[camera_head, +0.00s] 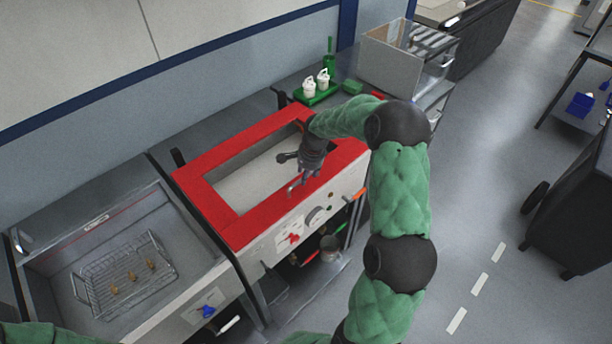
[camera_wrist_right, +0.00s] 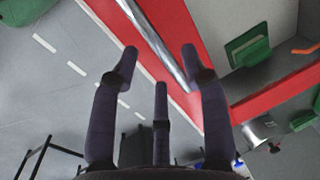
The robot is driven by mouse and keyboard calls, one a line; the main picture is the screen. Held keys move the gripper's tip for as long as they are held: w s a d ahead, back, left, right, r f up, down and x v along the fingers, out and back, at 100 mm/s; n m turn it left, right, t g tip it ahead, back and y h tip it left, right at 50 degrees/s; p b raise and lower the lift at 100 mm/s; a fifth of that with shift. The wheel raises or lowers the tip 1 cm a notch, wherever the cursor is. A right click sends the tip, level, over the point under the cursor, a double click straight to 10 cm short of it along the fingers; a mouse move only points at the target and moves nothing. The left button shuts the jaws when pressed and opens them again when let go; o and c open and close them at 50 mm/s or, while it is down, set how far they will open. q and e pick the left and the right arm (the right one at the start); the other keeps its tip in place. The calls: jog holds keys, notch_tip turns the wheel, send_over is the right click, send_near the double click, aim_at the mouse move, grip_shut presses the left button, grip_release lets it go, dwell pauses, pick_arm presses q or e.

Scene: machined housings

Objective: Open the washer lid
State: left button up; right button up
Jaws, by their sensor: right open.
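The washer lid (camera_head: 222,212) is a red frame around a large see-through window, lying flat over the middle machine and looking closed. It also shows in the right wrist view (camera_wrist_right: 205,75). A metal bar handle (camera_head: 294,184) is at the lid's front edge; in the right wrist view the bar (camera_wrist_right: 152,38) passes between my spread fingertips. My right gripper (camera_head: 306,172) is open and empty, over the front right part of the lid, close to the bar. Whether a finger touches the bar, I cannot tell. My left gripper is out of view.
An open sink with a wire basket (camera_head: 125,270) holding small brass parts stands left of the washer. A green tray (camera_head: 316,97) with white bottles sits behind it, near a grey box (camera_head: 388,57). The floor at right is open up to a dark cart (camera_head: 575,210).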

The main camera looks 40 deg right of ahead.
jog(key=shift+w+f, duration=0.2)
jog(key=shift+f, duration=0.6)
grip_shut()
jog(key=shift+r, duration=0.15)
